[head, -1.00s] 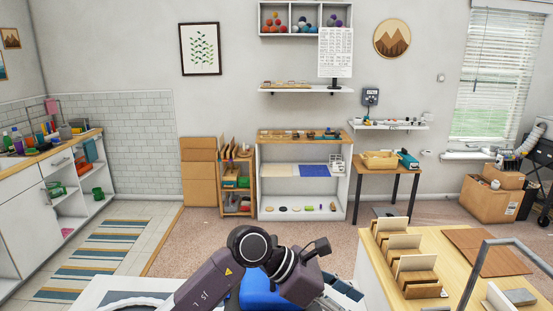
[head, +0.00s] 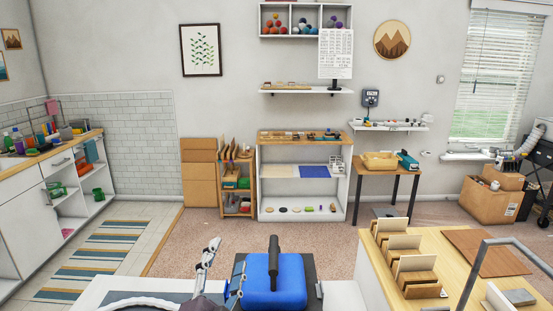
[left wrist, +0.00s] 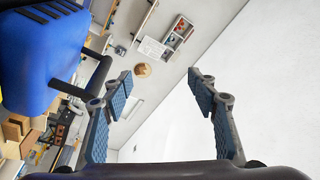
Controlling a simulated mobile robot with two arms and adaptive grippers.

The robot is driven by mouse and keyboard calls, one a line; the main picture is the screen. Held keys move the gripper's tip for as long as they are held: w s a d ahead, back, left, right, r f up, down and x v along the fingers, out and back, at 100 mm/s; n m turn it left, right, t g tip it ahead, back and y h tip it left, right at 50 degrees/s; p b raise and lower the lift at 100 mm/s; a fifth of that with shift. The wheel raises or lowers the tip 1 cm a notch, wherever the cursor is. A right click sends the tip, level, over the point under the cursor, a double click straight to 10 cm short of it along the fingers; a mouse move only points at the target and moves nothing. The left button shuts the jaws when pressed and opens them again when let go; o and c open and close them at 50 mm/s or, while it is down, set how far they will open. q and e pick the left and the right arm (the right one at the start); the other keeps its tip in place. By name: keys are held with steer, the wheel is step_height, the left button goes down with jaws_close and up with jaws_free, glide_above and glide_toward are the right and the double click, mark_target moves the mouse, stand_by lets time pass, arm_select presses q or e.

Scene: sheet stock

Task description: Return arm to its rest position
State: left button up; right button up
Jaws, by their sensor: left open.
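My left gripper (head: 225,262) is low in the head view, left of centre, with its fingers pointing up. It also shows in the left wrist view (left wrist: 160,78), where its two blue-padded fingers stand wide apart. It is open, and nothing is between the fingers. It touches nothing that I can see. The arm behind it is mostly below the frame. My right gripper is not in the head view.
A wooden-topped table (head: 455,250) with card holders (head: 412,262) stands at the right. A white shelf unit (head: 348,190) stands by the far wall. A white counter (head: 25,215) is at the left. The carpet (head: 200,240) ahead is clear.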

arm_select(q)
steer(key=s+a+f+n+g+y, duration=0.2)
steer(key=s+a+f+n+g, duration=0.3)
steer(key=f, duration=0.5)
steer(key=s+a+f+n+g+y, duration=0.2)
steer(key=s+a+f+n+g, duration=0.15)
steer(key=s+f, duration=0.4)
steer(key=s+a+f+n+g+h, duration=0.1)
steer(key=s+f+g, duration=0.4)
steer(key=s, duration=0.4)
steer(key=s+f+n+g+h, duration=0.1)
steer(key=s+f+g, duration=0.2)
steer(key=s+f, duration=0.55)
steer(key=s+f+g+b, duration=0.1)
steer(key=s+f, duration=0.2)
steer(key=f, duration=1.2)
steer(key=s+f+b, duration=0.2)
steer(key=f, duration=1.2)
steer(key=s+a+f+g+b, duration=0.1)
steer(key=s+a+f, duration=0.2)
steer(key=s+f, duration=1.3)
steer(key=shift+f, duration=0.25)
steer(key=shift+s+m, duration=0.1)
steer(key=shift+m, duration=0.15)
